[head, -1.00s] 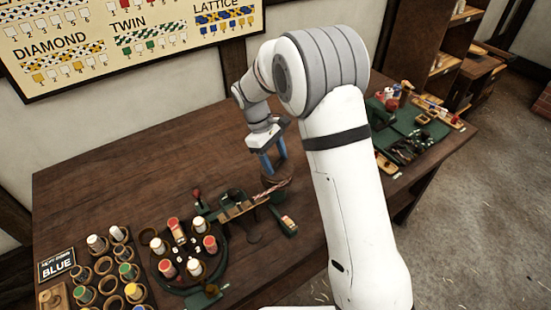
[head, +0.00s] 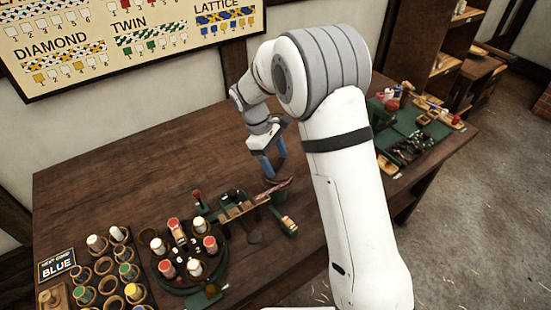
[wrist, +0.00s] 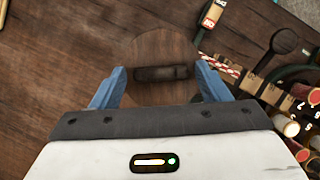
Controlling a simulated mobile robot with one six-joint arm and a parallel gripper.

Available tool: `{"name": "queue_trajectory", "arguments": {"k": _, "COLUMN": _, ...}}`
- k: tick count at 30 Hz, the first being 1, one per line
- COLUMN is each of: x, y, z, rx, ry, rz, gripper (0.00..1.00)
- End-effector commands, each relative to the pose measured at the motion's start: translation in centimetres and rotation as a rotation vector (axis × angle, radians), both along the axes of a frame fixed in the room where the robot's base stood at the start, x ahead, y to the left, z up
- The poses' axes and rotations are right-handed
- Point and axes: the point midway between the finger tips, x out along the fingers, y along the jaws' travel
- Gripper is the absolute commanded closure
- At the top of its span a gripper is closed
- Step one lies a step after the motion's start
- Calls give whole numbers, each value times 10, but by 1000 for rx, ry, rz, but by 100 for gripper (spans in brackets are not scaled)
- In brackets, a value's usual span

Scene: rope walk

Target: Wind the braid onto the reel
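The reel (wrist: 162,52) is a round wooden disc with a dark raised bar across its middle. In the wrist view it lies between the two fingers. In the head view it is mostly hidden, with only a part of its edge (head: 279,182) showing under my gripper. My gripper (head: 277,168) is open, its blue fingers (wrist: 161,70) spread on either side of the reel; I cannot tell whether they touch it. The red and white braid (wrist: 222,66) runs from the green braiding stand towards the reel's right side.
A round stand of bobbins (head: 184,250) and a bobbin rack (head: 110,290) fill the front left. A sign (head: 57,265) reads "BLUE". A green mat with tools (head: 408,140) lies at the right. The back left of the table is clear.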

Motion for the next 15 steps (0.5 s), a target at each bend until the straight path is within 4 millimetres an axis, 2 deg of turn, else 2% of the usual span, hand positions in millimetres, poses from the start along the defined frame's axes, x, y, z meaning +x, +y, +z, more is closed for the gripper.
{"name": "queue_trajectory", "arguments": {"k": 3, "x": 0, "y": 0, "z": 0, "rx": 0, "ry": 1, "rz": 0, "gripper": 22}}
{"name": "queue_trajectory", "arguments": {"k": 10, "x": 0, "y": 0, "z": 0, "rx": 0, "ry": 1, "rz": 0, "gripper": 22}}
{"name": "queue_trajectory", "arguments": {"k": 15, "x": 4, "y": 7, "z": 16, "rx": 2, "ry": -3, "rz": 1, "gripper": 22}}
